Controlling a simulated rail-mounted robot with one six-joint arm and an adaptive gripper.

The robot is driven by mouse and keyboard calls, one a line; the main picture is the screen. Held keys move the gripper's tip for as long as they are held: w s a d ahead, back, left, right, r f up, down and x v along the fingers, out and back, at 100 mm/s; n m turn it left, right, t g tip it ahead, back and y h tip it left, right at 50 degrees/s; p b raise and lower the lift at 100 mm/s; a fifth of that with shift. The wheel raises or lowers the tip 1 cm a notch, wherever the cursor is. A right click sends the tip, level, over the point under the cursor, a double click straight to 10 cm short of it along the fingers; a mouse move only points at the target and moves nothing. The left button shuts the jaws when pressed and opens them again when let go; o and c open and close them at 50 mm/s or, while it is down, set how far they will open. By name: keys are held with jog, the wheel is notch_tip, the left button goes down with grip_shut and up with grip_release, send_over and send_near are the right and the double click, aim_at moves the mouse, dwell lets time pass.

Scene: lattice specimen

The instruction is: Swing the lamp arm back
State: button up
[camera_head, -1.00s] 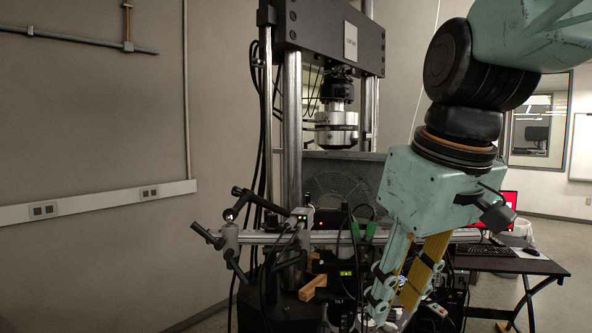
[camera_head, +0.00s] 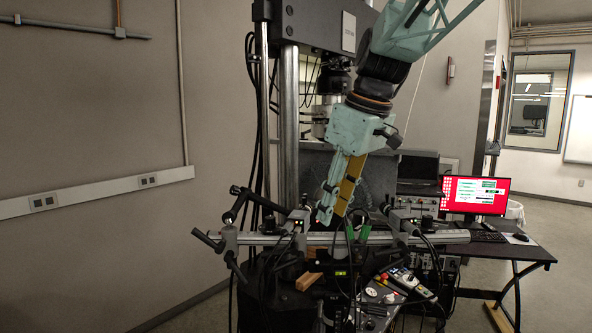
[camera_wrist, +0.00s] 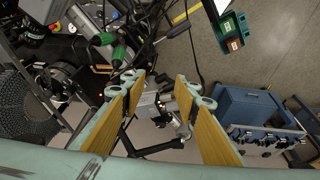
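No part is clearly marked as the lamp arm. A jointed black arm (camera_head: 262,200) rises from a clamp (camera_head: 229,238) at the left end of the horizontal rail (camera_head: 330,238) and runs to a small grey-black head (camera_head: 300,217), which may be the lamp. In the wrist view a grey device (camera_wrist: 150,105) and a black arm (camera_wrist: 140,147) show beyond and between my fingers; I cannot tell whether these are the same parts. My gripper (camera_head: 331,212) points down above the rail, right of the small head.
Another small device (camera_head: 400,220) sits on the rail to the right. A cluttered surface (camera_head: 385,300), cables and test-frame columns (camera_head: 289,130) crowd the area. A desk with a red-screened monitor (camera_head: 476,196) stands at right.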

jog(key=w+a+r+n+y+p, duration=0.1)
jog(key=w+a+p, duration=0.15)
jog(key=w, duration=0.45)
jog(key=w+a+r+n+p, duration=0.1)
jog(key=w+n+p, duration=0.15)
jog(key=w, duration=0.35)
jog(key=n+p, duration=0.3)
jog(key=p, duration=0.3)
send_near(281, 211)
notch_tip(281, 211, up, 3)
jog(key=d, duration=0.2)
jog(key=shift+w+g+y, duration=0.3)
jog(key=shift+w+y, duration=0.1)
jog(key=shift+w, duration=0.2)
jog(key=shift+f, duration=0.2)
jog(key=shift+p+x, duration=0.65)
jog(key=shift+x, duration=6.05)
grip_shut()
